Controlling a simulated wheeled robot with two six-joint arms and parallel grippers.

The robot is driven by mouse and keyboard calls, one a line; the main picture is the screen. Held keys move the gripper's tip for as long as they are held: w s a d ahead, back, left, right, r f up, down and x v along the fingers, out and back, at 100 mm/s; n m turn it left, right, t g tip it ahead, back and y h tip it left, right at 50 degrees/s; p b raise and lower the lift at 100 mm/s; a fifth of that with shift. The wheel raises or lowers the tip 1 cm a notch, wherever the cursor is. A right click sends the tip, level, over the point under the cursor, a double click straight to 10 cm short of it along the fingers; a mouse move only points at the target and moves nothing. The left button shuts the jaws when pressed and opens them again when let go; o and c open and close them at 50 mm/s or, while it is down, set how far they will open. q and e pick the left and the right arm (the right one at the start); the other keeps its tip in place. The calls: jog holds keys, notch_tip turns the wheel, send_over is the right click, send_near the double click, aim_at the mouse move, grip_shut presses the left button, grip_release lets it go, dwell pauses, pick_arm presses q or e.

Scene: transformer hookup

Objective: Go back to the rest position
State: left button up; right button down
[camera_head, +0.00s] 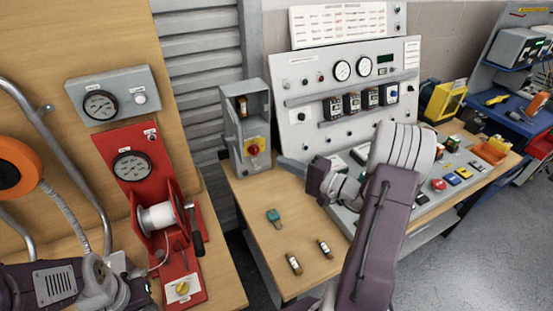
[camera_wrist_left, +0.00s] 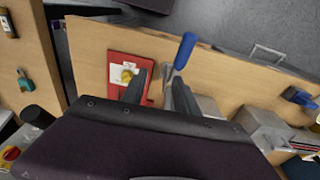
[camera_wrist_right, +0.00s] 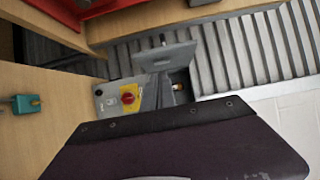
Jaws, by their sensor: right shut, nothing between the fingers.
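My right gripper (camera_head: 284,163) reaches left over the workbench, in front of the grey switch box (camera_head: 246,130) with its red knob. The right wrist view shows its fingers (camera_wrist_right: 158,92) shut and empty, with the switch box (camera_wrist_right: 112,98) behind them. I cannot tell whether they touch the box. My left arm comes in at the bottom left of the head view. In the left wrist view the left gripper's fingers (camera_wrist_left: 157,80) are apart, with no object seen between them, near the red panel (camera_wrist_left: 119,68) and a blue-handled part (camera_wrist_left: 185,50).
The red gauge panel (camera_head: 130,166) with a white spool stands at left. A teal part (camera_head: 273,216) and two small cylinders (camera_head: 294,264) (camera_head: 324,248) lie on the wooden bench. The control console (camera_head: 345,95) stands behind my right arm. A gap separates the two benches.

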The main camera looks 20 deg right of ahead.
jog(key=shift+s+d, duration=0.2)
jog(key=shift+s, duration=0.15)
jog(key=shift+a, duration=0.1)
